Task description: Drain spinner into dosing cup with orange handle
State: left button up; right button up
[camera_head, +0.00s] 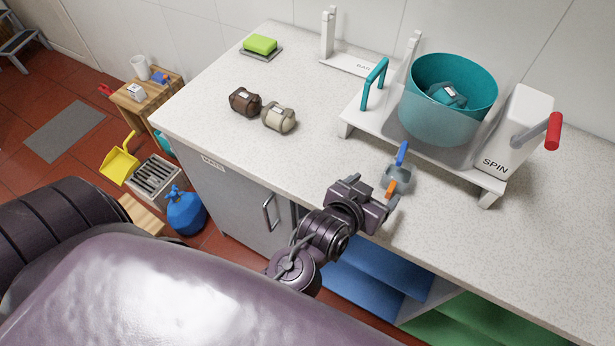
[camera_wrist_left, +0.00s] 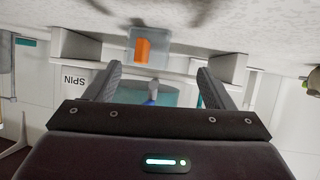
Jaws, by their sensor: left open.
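The spinner, with a teal drum (camera_head: 455,85), stands on a white frame (camera_head: 420,145) on the counter. A dark teal bundle (camera_head: 446,94) lies inside the drum. A blue lever (camera_head: 402,153) shows low at the drum's front. Below it stands a small clear grey dosing cup (camera_head: 398,174) with an orange handle (camera_head: 391,188). My left gripper (camera_head: 391,203) is open and empty at the counter's front edge, close to the handle. In the left wrist view, the orange handle (camera_wrist_left: 142,50) lies ahead of the fingertips, left of their middle, apart from both. My right gripper is out of view.
A white SPIN box (camera_head: 515,135) with a red crank grip (camera_head: 553,131) stands right of the drum. A teal handle (camera_head: 375,84) rises at its left. Brown (camera_head: 244,101) and beige (camera_head: 279,117) bundles and a green sponge (camera_head: 260,44) lie left. The counter between is clear.

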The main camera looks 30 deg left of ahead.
pick_arm(q)
jog(key=s+a+f+m+g+y, duration=0.1)
jog(key=s+a+f+g, duration=0.3)
jog(key=s+a+g, duration=0.4)
notch_tip(320, 180, down, 17)
jog(key=s+a, duration=0.1)
jog(key=s, duration=0.1)
jog(key=shift+a+g+y+b, duration=0.3)
jog(key=shift+y+b, duration=0.1)
jog(key=shift+b, duration=0.05)
jog(key=s+a+f+g, duration=0.1)
jog(key=s+f, duration=0.3)
jog(key=f, duration=0.6)
jog(key=s+a+f+g, duration=0.1)
jog(key=s+f, duration=0.4)
jog(key=f, duration=0.4)
jog(key=s+a+f, duration=0.3)
jog(key=s+f, duration=0.7)
jog(key=s, duration=0.5)
jog(key=shift+s+a+f+g, duration=0.2)
jog(key=shift+f+g, duration=0.05)
jog(key=shift+g, duration=0.15)
